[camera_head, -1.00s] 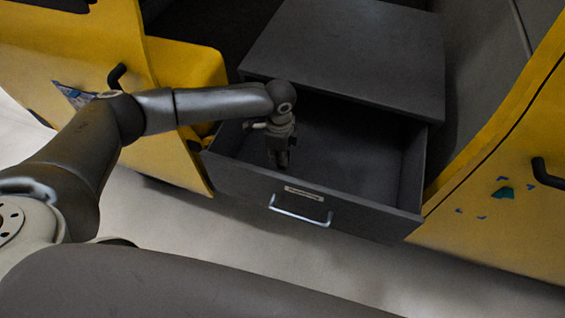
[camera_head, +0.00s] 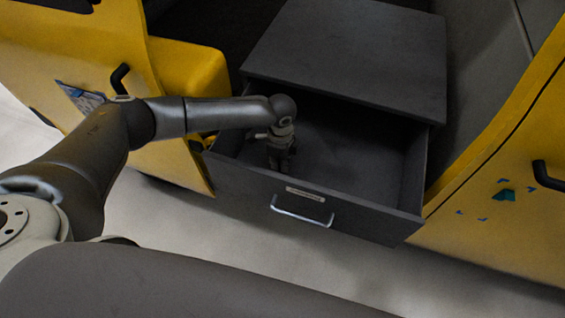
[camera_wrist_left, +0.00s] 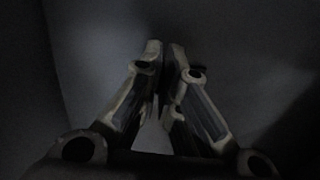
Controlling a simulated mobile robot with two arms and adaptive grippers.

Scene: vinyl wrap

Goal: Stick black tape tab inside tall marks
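My left gripper (camera_head: 280,163) points down inside the open grey drawer (camera_head: 385,207), near its left end. In the left wrist view, the fingertips of the left gripper (camera_wrist_left: 165,52) are drawn together. A narrow dark gap shows between them, too dark to tell if a thin piece is held there. I cannot make out a black tape tab. Small blue corner marks (camera_head: 482,217) surround a teal patch (camera_head: 505,194) on the right yellow panel (camera_head: 520,235). I cannot tell whether these are the tall marks. My right gripper is not in view.
The drawer has a silver handle (camera_head: 302,211) and a pale label (camera_head: 305,193). Its walls stand close around my left gripper. A grey cabinet top (camera_head: 350,50) overhangs its back. Black handles stick out on the left (camera_head: 119,78) and right (camera_head: 546,175) yellow panels. The pale floor (camera_head: 190,240) in front is clear.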

